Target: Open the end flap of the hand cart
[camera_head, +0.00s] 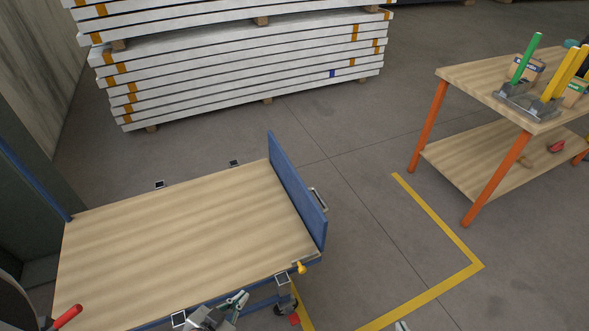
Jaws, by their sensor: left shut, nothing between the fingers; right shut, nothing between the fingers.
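The hand cart has a wooden deck (170,245) and stands at the lower left. Its blue end flap (297,195) stands upright along the right end of the deck, with a metal handle (318,199) on its outer face. A yellow knob (300,268) sits at the near corner, just below the flap's near end. My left gripper (238,299) is shut and empty by the near edge of the deck, left of the yellow knob and apart from it. Only a tip of my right gripper (402,326) shows at the bottom edge, right of the cart; it is shut and touches nothing visible.
A workbench (455,75) with orange legs stands at the right, holding tools and small boxes. A stack of wrapped boards (240,80) lies behind the cart. Yellow floor tape (435,222) marks the open floor right of the flap. A cart caster (286,308) shows below the knob.

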